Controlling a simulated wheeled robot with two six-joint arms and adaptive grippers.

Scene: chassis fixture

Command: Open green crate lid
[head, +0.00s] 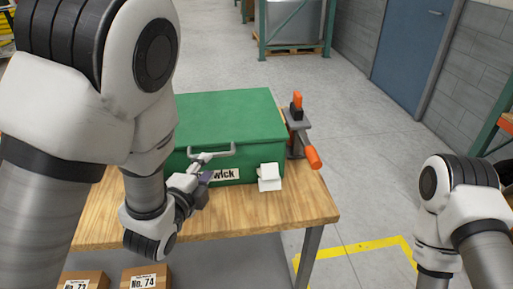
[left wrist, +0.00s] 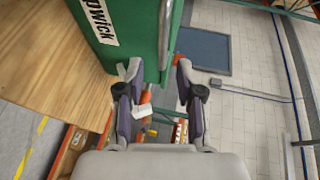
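The green crate (head: 235,110) sits on the wooden table with its lid flat and closed. A grey bar handle (head: 225,152) runs along its front, above a white label (head: 224,174) ending in "wick". My left gripper (head: 208,167) is at the crate's front, by the left part of the handle. In the left wrist view its two fingers (left wrist: 159,72) are apart, with the green crate edge (left wrist: 150,45) and the grey handle (left wrist: 166,35) just beyond the tips. I cannot tell whether they touch the handle. My right gripper is out of view.
A clamp with orange handles (head: 299,125) stands right of the crate. A small white block (head: 269,178) is at the crate's front right. The table (head: 290,205) is bare along its front. Cardboard boxes (head: 146,277) lie below. Open floor lies to the right.

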